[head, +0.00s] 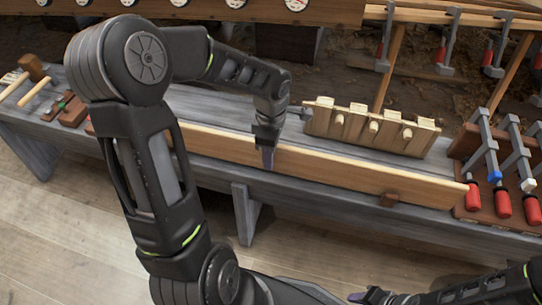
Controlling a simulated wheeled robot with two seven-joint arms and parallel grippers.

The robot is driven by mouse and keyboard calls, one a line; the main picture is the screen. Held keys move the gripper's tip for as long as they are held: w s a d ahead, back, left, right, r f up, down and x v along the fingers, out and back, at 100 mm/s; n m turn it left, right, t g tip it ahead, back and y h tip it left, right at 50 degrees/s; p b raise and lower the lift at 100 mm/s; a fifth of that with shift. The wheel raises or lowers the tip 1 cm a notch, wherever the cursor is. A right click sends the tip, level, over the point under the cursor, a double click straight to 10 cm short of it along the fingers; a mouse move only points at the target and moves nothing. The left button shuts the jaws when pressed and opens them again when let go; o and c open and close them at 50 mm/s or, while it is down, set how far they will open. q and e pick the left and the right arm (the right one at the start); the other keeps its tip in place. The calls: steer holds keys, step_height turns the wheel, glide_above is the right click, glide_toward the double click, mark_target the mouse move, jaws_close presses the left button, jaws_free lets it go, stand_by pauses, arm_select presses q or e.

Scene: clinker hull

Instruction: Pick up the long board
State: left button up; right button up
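The long board (340,178) stands on its long edge along the front of the grey workbench (225,100). Its pale top edge faces up and my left arm hides part of its left side. My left gripper (267,155) points down at the board's top edge, near the middle. One finger shows in front of the board's face; the other is hidden, so I cannot tell whether they close on it. My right gripper (362,297) shows only partly at the bottom edge, away from the board, and its opening is unclear.
A wooden rack with pegs (372,128) stands behind the board. Clamps with red handles (503,200) lie at the right end. A mallet (34,68) lies at the far left. The floor in front is clear.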

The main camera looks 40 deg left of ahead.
arm_select(q)
jaws_close()
stand_by(0.5)
steer(key=shift+r, duration=0.1)
stand_by(0.9)
